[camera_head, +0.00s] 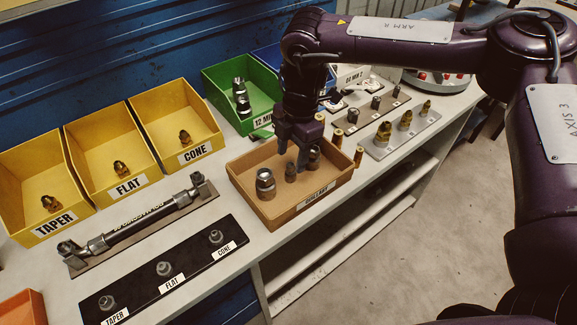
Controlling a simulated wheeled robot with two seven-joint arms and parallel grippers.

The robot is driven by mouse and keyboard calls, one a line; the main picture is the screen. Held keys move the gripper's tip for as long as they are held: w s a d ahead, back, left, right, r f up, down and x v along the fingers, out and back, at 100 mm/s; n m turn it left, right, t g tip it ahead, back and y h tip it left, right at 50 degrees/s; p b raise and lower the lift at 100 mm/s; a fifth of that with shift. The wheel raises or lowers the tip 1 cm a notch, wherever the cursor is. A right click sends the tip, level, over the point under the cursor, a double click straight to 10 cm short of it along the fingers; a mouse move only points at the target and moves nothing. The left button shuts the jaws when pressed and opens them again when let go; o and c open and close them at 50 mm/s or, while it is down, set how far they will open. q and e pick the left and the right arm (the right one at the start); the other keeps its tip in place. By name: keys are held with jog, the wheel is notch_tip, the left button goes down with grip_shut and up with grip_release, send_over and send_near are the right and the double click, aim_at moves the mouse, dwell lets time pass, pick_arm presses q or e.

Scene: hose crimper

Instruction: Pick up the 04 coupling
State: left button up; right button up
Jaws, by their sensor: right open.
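My right gripper (292,151) points down over the shallow tan tray (276,215), its fingers apart and nothing seen between them. In the tray stand a large silver fitting (265,184), a small dark fitting (290,172) and a brass-toned fitting (313,160). The small dark fitting is just below the fingertips; the brass-toned one is close to the right finger. I cannot read any size mark, so I cannot tell which one is the 04 coupling. The tray's front label is too small to read surely. My left gripper is out of view.
Yellow bins marked TAPER (42,186), FLAT (118,157) and CONE (183,124) stand left. A green bin (238,92) stands behind the tray. A metal plate (400,132) with brass fittings lies right. A black strip (166,272) with fittings lies in front.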

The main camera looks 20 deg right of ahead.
aim_at(291, 164)
jog(key=shift+s+f, duration=0.25)
jog(key=shift+f, duration=0.1)
jog(key=f, duration=0.1)
jog(key=f+p, duration=0.1)
jog(key=f, duration=0.2)
jog(key=shift+w+a+p, duration=0.1)
jog(key=shift+a+p, duration=0.15)
jog(key=shift+p, duration=0.05)
jog(key=shift+f, duration=0.45)
jog(key=c, duration=1.1)
jog(key=shift+r, duration=0.1)
